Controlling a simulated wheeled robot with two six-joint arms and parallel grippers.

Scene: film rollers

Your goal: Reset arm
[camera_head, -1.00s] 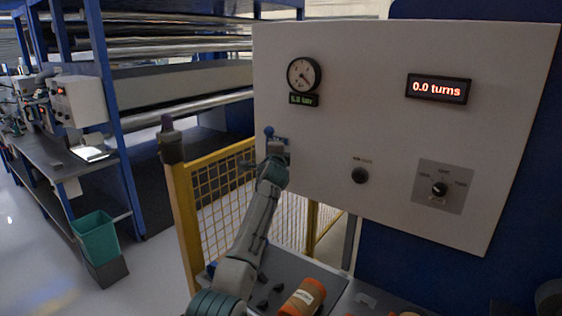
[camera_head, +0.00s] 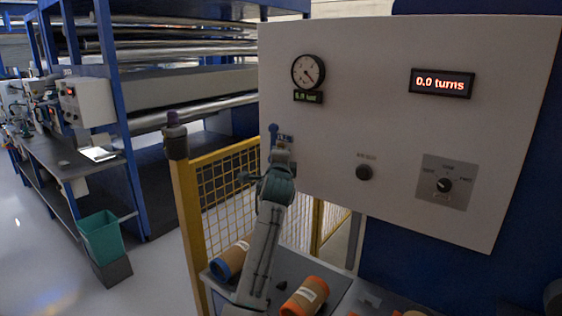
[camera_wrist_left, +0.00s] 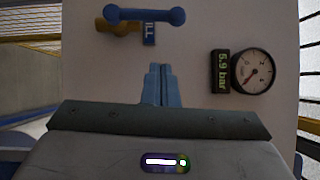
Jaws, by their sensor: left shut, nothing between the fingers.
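My left arm rises from the bottom in the head view, with its gripper (camera_head: 282,148) up in front of the white panel (camera_head: 400,120), just below the blue valve lever (camera_head: 273,130). In the left wrist view the two fingers (camera_wrist_left: 159,84) are together and empty. The blue lever (camera_wrist_left: 145,15) lies across the top there, apart from the fingertips, with a brass fitting (camera_wrist_left: 118,26) behind it and a partly hidden blue label. My right gripper is not in view.
The pressure gauge (camera_wrist_left: 254,72) and its display (camera_wrist_left: 222,72), reading 5.9 bar, sit right of the fingers. A turns display (camera_head: 442,83) reads 0.0. A yellow mesh fence (camera_head: 225,180) stands left of the panel.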

